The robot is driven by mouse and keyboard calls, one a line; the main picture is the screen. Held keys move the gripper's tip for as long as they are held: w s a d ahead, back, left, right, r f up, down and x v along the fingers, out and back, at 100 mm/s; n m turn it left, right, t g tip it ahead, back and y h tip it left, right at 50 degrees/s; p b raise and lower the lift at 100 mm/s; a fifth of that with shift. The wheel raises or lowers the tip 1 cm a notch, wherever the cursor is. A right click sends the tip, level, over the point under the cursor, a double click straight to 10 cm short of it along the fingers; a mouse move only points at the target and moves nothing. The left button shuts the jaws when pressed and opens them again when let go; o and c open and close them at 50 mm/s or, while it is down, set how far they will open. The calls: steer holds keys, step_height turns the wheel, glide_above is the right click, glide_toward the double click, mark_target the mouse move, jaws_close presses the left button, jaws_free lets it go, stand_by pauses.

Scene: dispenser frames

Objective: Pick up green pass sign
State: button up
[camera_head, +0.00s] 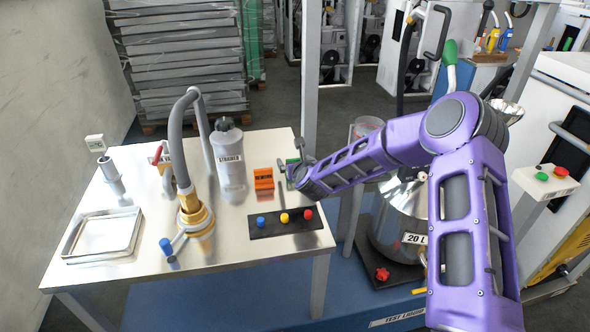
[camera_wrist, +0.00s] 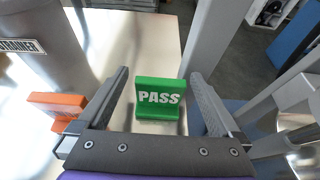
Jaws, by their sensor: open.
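The green pass sign (camera_wrist: 160,98) stands upright on the metal table, its white PASS lettering facing the wrist camera. In the wrist view it sits between the two fingers of my gripper (camera_wrist: 163,100), with a gap on each side. My gripper is open and nothing is held. In the head view my gripper end (camera_head: 297,172) is at the table's right edge. Only a bit of green from the sign shows there (camera_head: 291,162), mostly hidden by my gripper.
An orange sign (camera_head: 264,179) stands just left of the green one. A grey STRAINER bottle (camera_head: 229,165) and a brass fitting with a hose (camera_head: 194,212) stand further left. A black panel with coloured knobs (camera_head: 281,222) lies in front. A metal post (camera_head: 311,80) rises close behind.

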steer(key=c, duration=1.4)
steer(key=shift+r, duration=0.15)
